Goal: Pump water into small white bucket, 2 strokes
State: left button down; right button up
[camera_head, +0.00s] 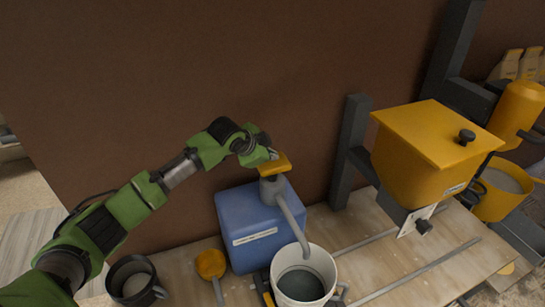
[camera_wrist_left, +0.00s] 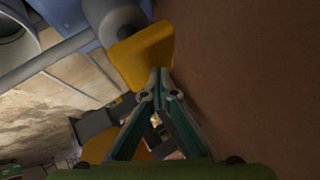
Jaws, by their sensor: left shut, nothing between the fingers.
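A blue water container (camera_head: 245,222) stands on the bench against the brown wall. Its pump has a yellow pump head (camera_head: 273,165) on a grey neck and a grey spout (camera_head: 293,222) curving down to the small white bucket (camera_head: 304,264). The bucket stands upright under the spout with dark grey contents. My left gripper (camera_head: 272,155) is shut and empty, its fingertips at the top of the yellow head. In the left wrist view the closed fingertips (camera_wrist_left: 158,74) overlap the edge of the yellow head (camera_wrist_left: 143,55); I cannot tell whether they touch. My right gripper is not in view.
A black mug (camera_head: 130,281) and a yellow scoop (camera_head: 211,264) are left of the bucket. A yellow hopper (camera_head: 430,150) on dark posts stands to the right, with a yellow bucket (camera_head: 500,192) beyond. Metal rails cross the bench beneath the hopper.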

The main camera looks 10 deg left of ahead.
aim_at(271, 162)
pick_arm(q)
jog(key=shift+r, duration=0.5)
jog(key=shift+r+p, duration=0.1)
jog(key=shift+p, duration=0.2)
notch_tip(271, 162, up, 5)
jog(key=p, duration=0.5)
dwell(0.4)
